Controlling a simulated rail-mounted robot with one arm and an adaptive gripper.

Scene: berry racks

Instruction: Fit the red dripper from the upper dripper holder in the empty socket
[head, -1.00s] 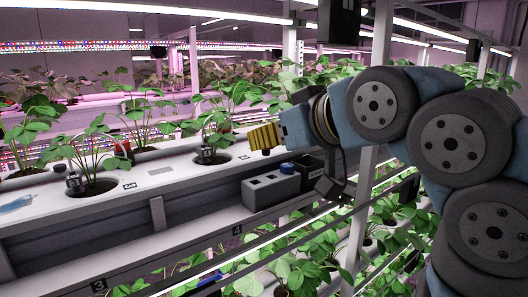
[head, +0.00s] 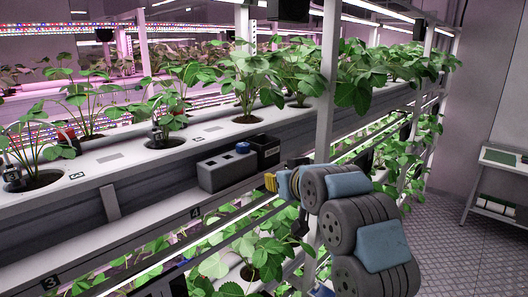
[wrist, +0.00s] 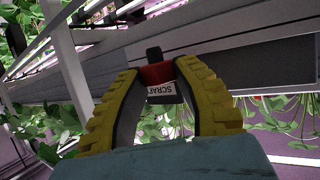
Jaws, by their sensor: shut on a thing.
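My gripper (wrist: 160,85) has yellow ribbed fingers. In the wrist view it is shut on a red dripper (wrist: 157,73) with a black top, between the fingertips. In the head view my gripper (head: 270,182) is in front of the shelf, below and right of the grey dripper holder (head: 222,177). A blue dripper (head: 242,148) stands in that holder. The held dripper cannot be made out in the head view.
A black bin (head: 266,151) stands right of the holder. White plant gutters (head: 120,155) with potted plants run along the rack. A vertical post (head: 327,110) stands close to my arm. Lower plants and lit rails are beneath it. A side table (head: 500,158) is far right.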

